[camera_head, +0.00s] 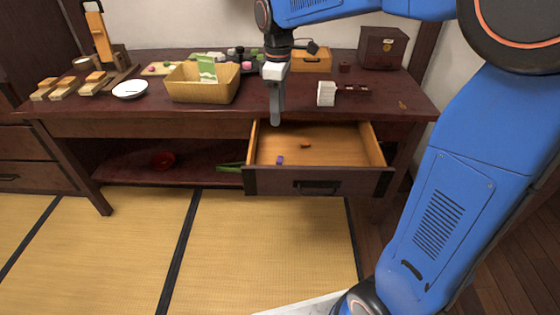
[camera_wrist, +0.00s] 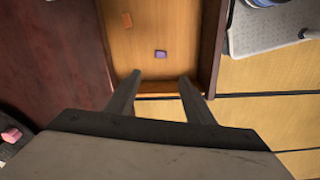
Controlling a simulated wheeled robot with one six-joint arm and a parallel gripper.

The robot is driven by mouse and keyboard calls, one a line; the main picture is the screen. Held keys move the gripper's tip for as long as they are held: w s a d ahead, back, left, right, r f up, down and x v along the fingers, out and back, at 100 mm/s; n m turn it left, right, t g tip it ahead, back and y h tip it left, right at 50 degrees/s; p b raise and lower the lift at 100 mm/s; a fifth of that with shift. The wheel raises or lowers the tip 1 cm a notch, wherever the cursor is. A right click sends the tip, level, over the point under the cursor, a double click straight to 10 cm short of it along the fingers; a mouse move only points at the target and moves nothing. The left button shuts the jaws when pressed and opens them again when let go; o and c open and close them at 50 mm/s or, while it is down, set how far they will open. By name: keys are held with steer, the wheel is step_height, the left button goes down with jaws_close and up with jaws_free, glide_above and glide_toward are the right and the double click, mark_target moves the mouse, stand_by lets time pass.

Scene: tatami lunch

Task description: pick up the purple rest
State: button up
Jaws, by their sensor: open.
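The purple rest (camera_head: 280,160) is a small block lying on the floor of the open drawer (camera_head: 318,183), near its left front part. It also shows in the wrist view (camera_wrist: 161,54), beyond my fingertips and roughly between their lines. My gripper (camera_head: 276,120) points down above the drawer's back left area, higher than the rest and apart from it. In the wrist view my gripper (camera_wrist: 158,80) has its two fingers spread with nothing between them.
An orange block (camera_head: 306,145) lies deeper in the drawer. The drawer's side walls and front stand around both. On the tabletop (camera_head: 350,112) are a basket (camera_head: 203,84), a white plate (camera_head: 130,89), a white card stack (camera_head: 326,93) and a dark box (camera_head: 382,47).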

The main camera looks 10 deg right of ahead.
glide_above(279, 159)
steer(key=f, duration=1.2)
steer(key=shift+w+a+f, duration=0.1)
steer(key=shift+w+a, duration=0.05)
steer(key=shift+a, duration=0.05)
steer(key=shift+d+f, duration=0.15)
steer(key=shift+f, duration=2.55)
steer(key=c, duration=1.1)
